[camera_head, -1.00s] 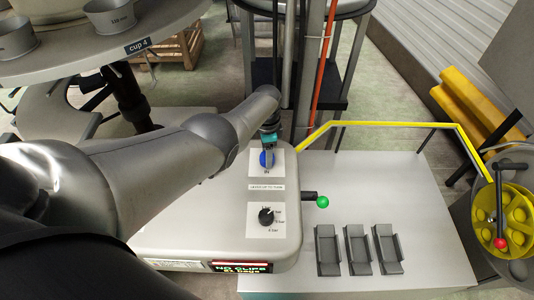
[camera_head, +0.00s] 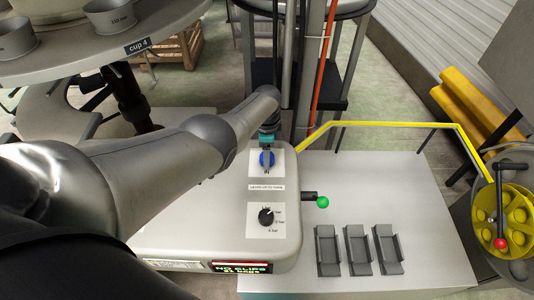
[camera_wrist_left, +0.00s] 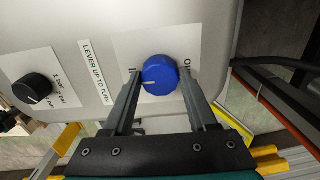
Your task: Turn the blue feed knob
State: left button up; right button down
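The blue feed knob (camera_head: 267,160) sits on a white plate on top of the grey machine. In the left wrist view the knob (camera_wrist_left: 160,75) is seen close up, with its white pointer mark toward the lower left and partly hidden labels on both sides. My left gripper (camera_head: 267,151) is at the knob. In the left wrist view its two fingers (camera_wrist_left: 162,78) stand on either side of the knob, apart, with a narrow gap visible at the right finger; contact at the left finger is hard to tell. My right gripper is not in view.
A black pressure knob (camera_head: 265,216) and a lever with a green ball (camera_head: 322,202) are nearby on the machine. Several grey holders (camera_head: 358,249) stand on the light table. A yellow rail (camera_head: 385,124) runs behind. A display (camera_head: 241,267) reads "NO CLIPS".

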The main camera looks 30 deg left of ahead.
pick_arm(q)
jog(key=o, duration=0.4)
notch_tip(320, 180, up, 8)
jog(key=p, duration=0.4)
jog(key=shift+f+p, duration=0.2)
jog(key=shift+p, duration=0.15)
notch_tip(320, 180, up, 8)
jog(key=shift+f, duration=0.15)
dwell(0.4)
